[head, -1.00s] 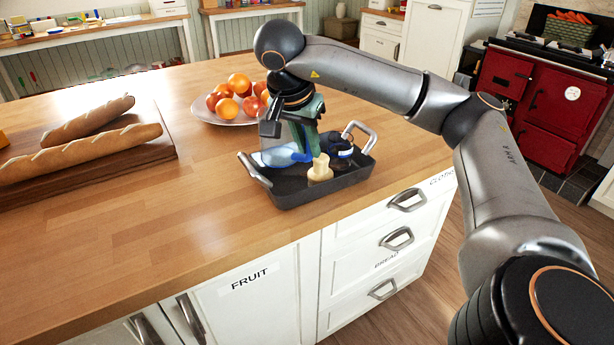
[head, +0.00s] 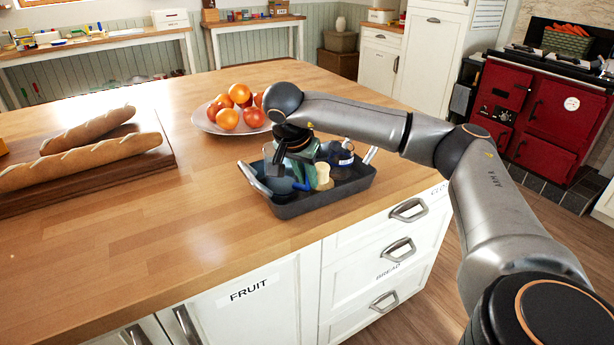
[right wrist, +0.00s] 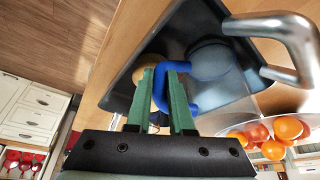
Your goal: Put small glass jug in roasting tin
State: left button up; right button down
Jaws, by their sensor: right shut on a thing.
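The roasting tin (head: 325,199) is dark grey with raised metal handles and stands near the front edge of the wooden island top. My right gripper (head: 299,183) points down into it and is shut on the blue handle (right wrist: 192,100) of the small glass jug (head: 279,184). The clear bluish jug (right wrist: 211,60) is inside the tin at its left end; I cannot tell whether it rests on the bottom. The green fingers (right wrist: 164,72) partly hide the handle. My left gripper is in neither view.
A beige knobbed item (head: 323,175) and a blue-and-glass item (head: 340,153) also sit in the tin. A fruit plate (head: 203,122) stands behind it. Baguettes (head: 85,155) lie on a board at left. The counter's front left is clear.

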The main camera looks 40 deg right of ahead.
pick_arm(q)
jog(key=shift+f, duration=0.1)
pick_arm(e)
jog(key=shift+f, duration=0.15)
jog(key=c, duration=0.8)
grip_release()
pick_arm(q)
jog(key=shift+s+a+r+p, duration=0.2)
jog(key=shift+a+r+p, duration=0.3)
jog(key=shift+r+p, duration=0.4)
pick_arm(e)
jog(key=v, duration=1.2)
jog(key=shift+r, duration=0.25)
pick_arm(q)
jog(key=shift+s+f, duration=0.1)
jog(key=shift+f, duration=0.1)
pick_arm(e)
jog(key=shift+f, duration=0.1)
